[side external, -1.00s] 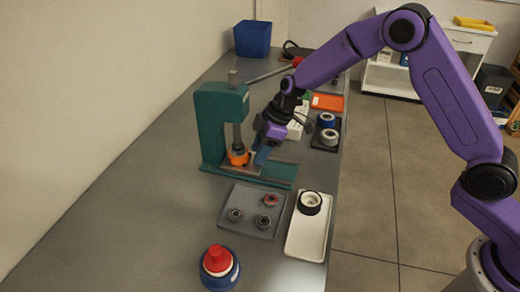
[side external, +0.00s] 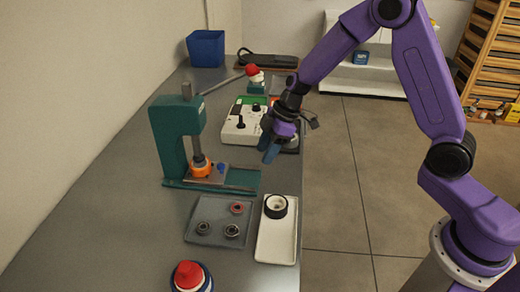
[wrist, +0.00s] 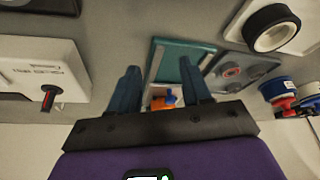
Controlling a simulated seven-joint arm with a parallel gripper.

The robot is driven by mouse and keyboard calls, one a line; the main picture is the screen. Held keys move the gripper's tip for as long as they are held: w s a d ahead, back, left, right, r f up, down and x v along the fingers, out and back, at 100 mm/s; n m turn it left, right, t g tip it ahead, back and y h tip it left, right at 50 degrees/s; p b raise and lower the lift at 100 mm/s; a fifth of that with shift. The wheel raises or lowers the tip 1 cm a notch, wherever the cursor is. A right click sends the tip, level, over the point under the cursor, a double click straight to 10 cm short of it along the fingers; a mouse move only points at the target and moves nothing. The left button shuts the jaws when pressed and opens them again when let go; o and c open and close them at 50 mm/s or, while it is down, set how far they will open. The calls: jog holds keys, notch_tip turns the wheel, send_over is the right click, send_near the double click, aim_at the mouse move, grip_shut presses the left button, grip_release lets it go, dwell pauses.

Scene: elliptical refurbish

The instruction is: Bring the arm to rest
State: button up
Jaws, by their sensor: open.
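My arm is raised from the right and bent over the bench, and my gripper (side external: 270,152) hangs above the bench's right side. It is to the right of the green press (side external: 175,140) and clear of it. In the wrist view the two blue fingers of my gripper (wrist: 158,68) are spread apart with nothing held between them. Beyond them the orange ring (wrist: 163,102) of the press shows with a small blue piece; the orange ring also shows in the side view (side external: 201,169).
A white control box (side external: 240,128) stands just left of my gripper. Nearer are a grey tray (side external: 195,236) with several rings, a white tray (side external: 275,245) with a black-and-white ring, and a red-topped button (side external: 188,274). Open floor (side external: 340,190) lies right of the bench.

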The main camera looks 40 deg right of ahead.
jog(key=s+r+g+h, duration=0.1)
jog(key=s+r, duration=0.4)
jog(key=s, duration=0.7)
jog(key=s+r+g+h, duration=0.15)
jog(key=s+r, duration=0.25)
jog(key=s, duration=0.8)
jog(key=s+d+r+m+h, duration=0.1)
jog(key=s+d, duration=0.5)
jog(key=s, duration=0.3)
jog(key=shift+s+d+r+t, duration=0.3)
jog(key=shift+s+t, duration=0.05)
jog(key=shift+t, duration=0.1)
